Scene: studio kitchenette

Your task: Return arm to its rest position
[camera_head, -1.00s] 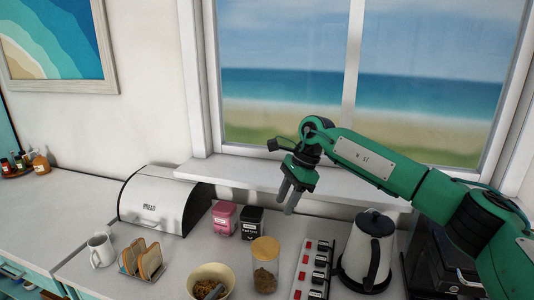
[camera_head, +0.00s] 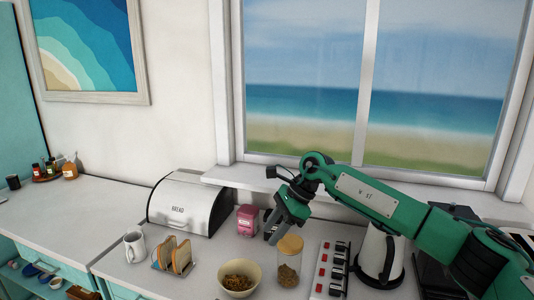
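My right arm, green with black joints, comes in from the right in the head view. Its gripper (camera_head: 279,230) points down and to the left, in front of the window sill. My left gripper does not show.
On the counter stand a bread box (camera_head: 190,203), pink canister (camera_head: 246,219), mug (camera_head: 135,246), toast rack (camera_head: 173,256), bowl (camera_head: 239,277), power strip (camera_head: 330,270) and kettle (camera_head: 377,255). The left counter (camera_head: 75,215) is mostly clear.

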